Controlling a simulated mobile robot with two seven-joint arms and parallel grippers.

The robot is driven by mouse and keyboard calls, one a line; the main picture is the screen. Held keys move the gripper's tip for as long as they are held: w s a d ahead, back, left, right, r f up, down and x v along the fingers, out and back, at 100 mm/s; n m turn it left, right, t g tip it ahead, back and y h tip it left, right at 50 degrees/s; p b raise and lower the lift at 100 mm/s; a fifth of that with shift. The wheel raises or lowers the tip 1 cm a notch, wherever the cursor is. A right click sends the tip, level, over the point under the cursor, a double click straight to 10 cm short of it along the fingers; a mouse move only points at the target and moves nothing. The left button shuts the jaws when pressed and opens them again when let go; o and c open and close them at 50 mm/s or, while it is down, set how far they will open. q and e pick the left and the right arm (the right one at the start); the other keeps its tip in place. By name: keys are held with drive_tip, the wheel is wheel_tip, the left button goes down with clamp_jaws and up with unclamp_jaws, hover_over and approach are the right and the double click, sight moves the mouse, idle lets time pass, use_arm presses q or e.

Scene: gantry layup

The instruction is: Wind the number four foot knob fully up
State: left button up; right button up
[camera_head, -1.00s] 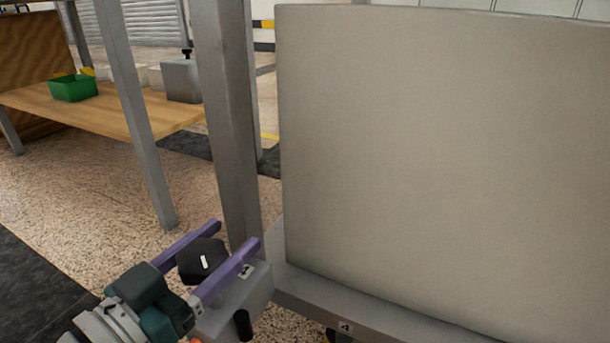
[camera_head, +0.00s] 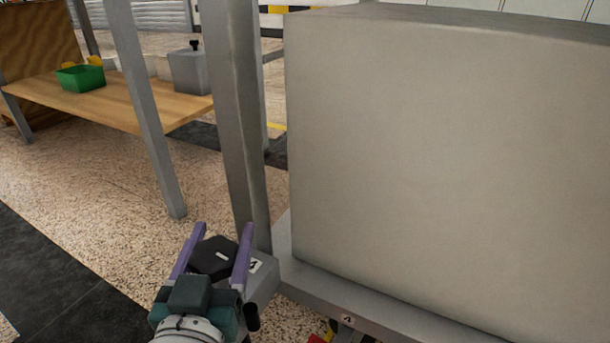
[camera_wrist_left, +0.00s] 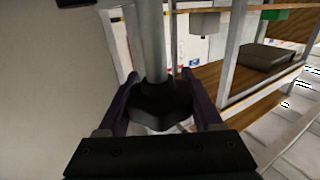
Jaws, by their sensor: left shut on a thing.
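The number four foot knob (camera_head: 212,257) is a black, many-sided knob with a white mark on top. It sits at the grey foot bracket (camera_head: 262,279), beside a label reading 4. My left gripper (camera_head: 215,245) has its two purple fingers on either side of the knob, shut on it. In the left wrist view the black knob (camera_wrist_left: 162,103) is between the fingers, with a grey metal shaft (camera_wrist_left: 152,40) running from it. My right gripper is not in view.
A large grey block (camera_head: 450,160) on a grey base (camera_head: 350,312) fills the right. A grey post (camera_head: 235,130) rises just behind the knob. A wooden bench (camera_head: 120,100) with a green bin (camera_head: 80,78) stands back left.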

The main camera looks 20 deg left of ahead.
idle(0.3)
use_arm(q)
drive_tip(key=o, duration=1.4)
drive_tip(key=shift+c, duration=0.2)
drive_tip(key=shift+s, duration=0.1)
drive_tip(key=p+v, duration=0.2)
drive_tip(key=v, duration=0.7)
drive_tip(key=shift+s+p, duration=0.3)
drive_tip(key=shift+p, duration=0.1)
drive_tip(key=shift+d, duration=0.15)
